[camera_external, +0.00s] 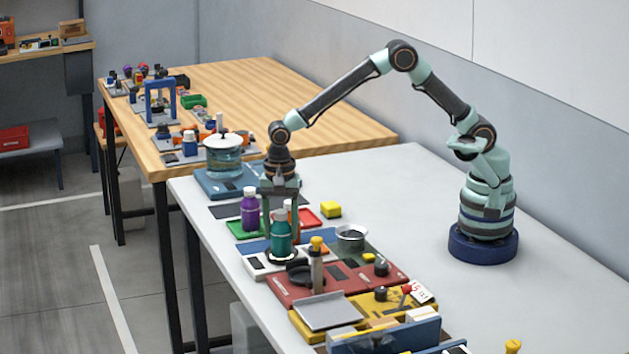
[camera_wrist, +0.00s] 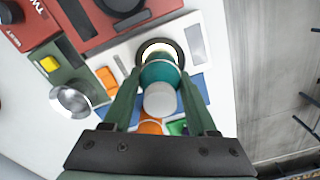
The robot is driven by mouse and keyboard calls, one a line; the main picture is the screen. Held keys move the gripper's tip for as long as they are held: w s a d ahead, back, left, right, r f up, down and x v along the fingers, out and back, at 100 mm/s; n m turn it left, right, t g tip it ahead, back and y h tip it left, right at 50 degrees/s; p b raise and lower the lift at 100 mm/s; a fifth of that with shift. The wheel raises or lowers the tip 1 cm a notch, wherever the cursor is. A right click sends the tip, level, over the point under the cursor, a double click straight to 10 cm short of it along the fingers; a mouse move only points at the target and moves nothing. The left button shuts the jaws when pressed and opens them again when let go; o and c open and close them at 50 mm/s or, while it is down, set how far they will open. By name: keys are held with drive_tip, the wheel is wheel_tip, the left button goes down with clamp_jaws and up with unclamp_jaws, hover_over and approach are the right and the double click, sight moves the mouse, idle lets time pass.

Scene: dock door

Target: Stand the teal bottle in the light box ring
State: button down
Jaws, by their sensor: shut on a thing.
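The teal bottle (camera_external: 281,238) with a grey cap stands upright between the fingers of my gripper (camera_external: 282,220), which is shut on it. In the wrist view the bottle (camera_wrist: 160,76) lies between both green fingers, cap towards the camera. Its lower end is over the black ring (camera_wrist: 144,51) of the white light box (camera_wrist: 121,56), with a bright strip showing inside the far rim. In the external view the ring (camera_external: 283,259) shows around the bottle's base. I cannot tell whether the base touches the box.
A purple bottle (camera_external: 250,211) stands close by on a green tray (camera_external: 240,231). The grey table is clear towards my base.

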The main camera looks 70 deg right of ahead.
drive_tip(key=shift+f, duration=0.1)
drive_tip(key=shift+f, duration=0.15)
drive_tip(key=shift+c, duration=1)
unclamp_jaws()
wheel_tip(320, 180, up, 12)
drive_tip(key=shift+r, duration=0.2)
drive_tip(key=s+d+r+n+t, duration=0.1)
drive_tip(key=d+r+n, duration=0.2)
drive_tip(key=d+r, duration=0.3)
drive_tip(key=s+d+n+t, duration=0.2)
drive_tip(key=s+d+n, duration=0.3)
drive_tip(key=d, duration=0.4)
drive_tip(key=s+d+n+t, duration=0.2)
drive_tip(key=s+d+n, duration=0.4)
drive_tip(key=d, duration=0.3)
drive_tip(key=shift+s+d+t, duration=0.3)
drive_tip(key=shift+s+d, duration=0.1)
drive_tip(key=shift+s, duration=0.15)
